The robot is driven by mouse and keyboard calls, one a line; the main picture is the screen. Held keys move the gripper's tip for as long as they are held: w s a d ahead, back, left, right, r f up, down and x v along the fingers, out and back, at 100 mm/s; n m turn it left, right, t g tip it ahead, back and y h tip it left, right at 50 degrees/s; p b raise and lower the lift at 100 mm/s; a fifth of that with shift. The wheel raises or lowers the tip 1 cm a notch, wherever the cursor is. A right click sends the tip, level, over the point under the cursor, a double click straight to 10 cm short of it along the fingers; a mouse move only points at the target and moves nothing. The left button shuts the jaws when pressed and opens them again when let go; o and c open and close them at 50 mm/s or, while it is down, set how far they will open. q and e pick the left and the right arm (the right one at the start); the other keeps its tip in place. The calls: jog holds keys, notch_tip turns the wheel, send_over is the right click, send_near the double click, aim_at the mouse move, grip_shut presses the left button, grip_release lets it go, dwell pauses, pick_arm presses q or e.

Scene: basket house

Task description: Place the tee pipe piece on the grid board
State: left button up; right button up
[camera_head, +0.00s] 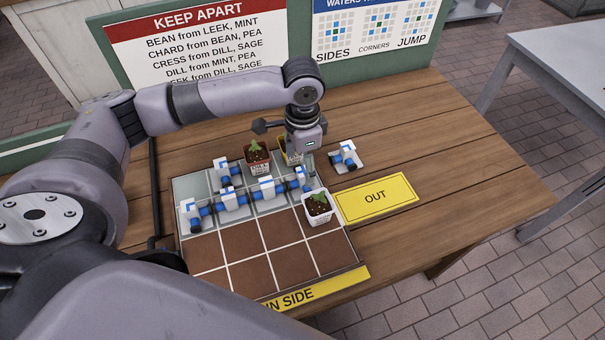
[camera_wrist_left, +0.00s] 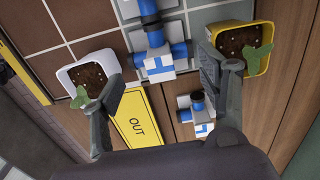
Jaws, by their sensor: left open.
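A loose white-and-blue pipe piece (camera_head: 346,156), which looks like the tee, lies on the wooden table just beyond the right side of the grid board (camera_head: 209,253). It also shows in the left wrist view (camera_wrist_left: 200,113), below the right finger. The board's far rows hold several joined white-and-blue pipe pieces (camera_head: 266,188); its near rows have bare brown cells. My left gripper (camera_head: 304,137) is open and empty above the far right part of the board. In the left wrist view its fingers (camera_wrist_left: 160,76) are spread wide over a board pipe piece (camera_wrist_left: 158,60). My right gripper is not seen.
A white pot with a sprout (camera_head: 318,208) stands at the board's right edge. A red-brown pot (camera_head: 257,158) and a yellow pot (camera_head: 291,152), partly hidden by my gripper, stand at the back. A yellow OUT sign (camera_head: 376,198) lies on the table. The table's right side is clear.

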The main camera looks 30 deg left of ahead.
aim_at(303, 171)
pick_arm(q)
notch_tip(303, 171, up, 6)
jog(key=shift+f, duration=0.1)
dwell(0.6)
